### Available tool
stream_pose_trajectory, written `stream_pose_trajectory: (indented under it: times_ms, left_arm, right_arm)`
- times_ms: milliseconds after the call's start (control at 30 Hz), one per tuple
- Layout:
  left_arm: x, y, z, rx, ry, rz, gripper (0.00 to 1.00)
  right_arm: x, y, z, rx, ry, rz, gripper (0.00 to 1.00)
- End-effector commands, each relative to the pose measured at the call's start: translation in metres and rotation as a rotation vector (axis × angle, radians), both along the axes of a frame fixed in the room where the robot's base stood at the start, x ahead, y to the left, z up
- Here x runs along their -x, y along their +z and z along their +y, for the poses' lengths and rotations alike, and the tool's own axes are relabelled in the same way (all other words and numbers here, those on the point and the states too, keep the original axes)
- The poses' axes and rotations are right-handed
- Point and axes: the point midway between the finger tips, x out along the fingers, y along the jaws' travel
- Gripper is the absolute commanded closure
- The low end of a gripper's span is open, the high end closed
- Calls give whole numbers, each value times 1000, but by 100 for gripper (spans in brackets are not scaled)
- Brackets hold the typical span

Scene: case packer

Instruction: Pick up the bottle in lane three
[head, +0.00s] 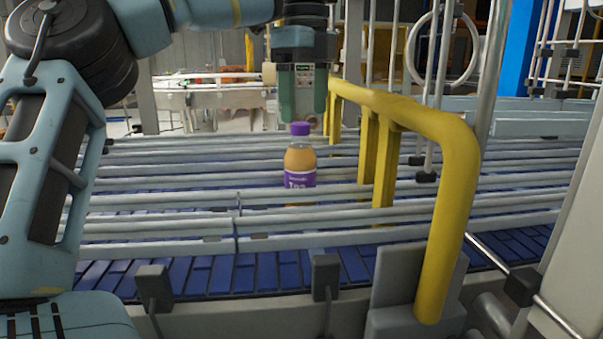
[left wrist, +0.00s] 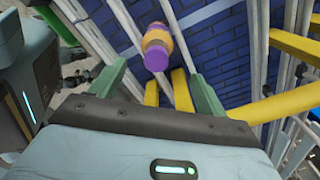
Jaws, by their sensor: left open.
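The bottle (head: 300,168) stands upright between the grey guide rails on the blue conveyor. It has a purple cap, amber contents and a purple label, and a rail in front hides part of its base. I cannot tell the lane number. My left gripper (head: 303,113) points down above and slightly behind the cap, its green fingers apart. In the left wrist view, the bottle (left wrist: 157,47) lies beyond the open, empty fingers (left wrist: 158,85), roughly centred between them. The bottle is not between the fingers. My right gripper is not in view.
A yellow tubular guard (head: 447,170) stands close to the right of the bottle, with posts between the rails. Several long grey rails (head: 150,228) divide the blue belt (head: 205,275). Vertical metal rods (head: 433,100) stand behind the guard. The lanes left of the bottle look empty.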

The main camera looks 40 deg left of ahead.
Motion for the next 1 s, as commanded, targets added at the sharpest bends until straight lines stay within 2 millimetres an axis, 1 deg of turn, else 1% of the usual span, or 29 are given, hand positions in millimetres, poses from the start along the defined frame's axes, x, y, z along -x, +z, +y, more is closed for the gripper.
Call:
stream_pose_trajectory:
  times_ms: [133, 333, 567, 633, 833, 900, 1000]
  left_arm:
    - [0, -6, 0, -1, 0, 1, 25]
    - [1, -23, 1, 0, 0, 0, 25]
    - [1, -27, 1, 0, 0, 0, 25]
    - [2, -31, 2, 1, 0, 0, 25]
    - [7, -54, 7, 2, -1, -1, 25]
    - [6, -64, 7, 0, -1, -1, 25]
    - [6, -73, 7, 1, 1, -2, 25]
  right_arm:
    - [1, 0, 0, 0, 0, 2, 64]
    - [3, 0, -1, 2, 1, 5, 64]
    - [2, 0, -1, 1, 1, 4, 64]
    - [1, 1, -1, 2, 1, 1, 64]
    - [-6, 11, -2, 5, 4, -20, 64]
    - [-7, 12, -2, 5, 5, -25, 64]
    - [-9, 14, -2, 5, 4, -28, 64]
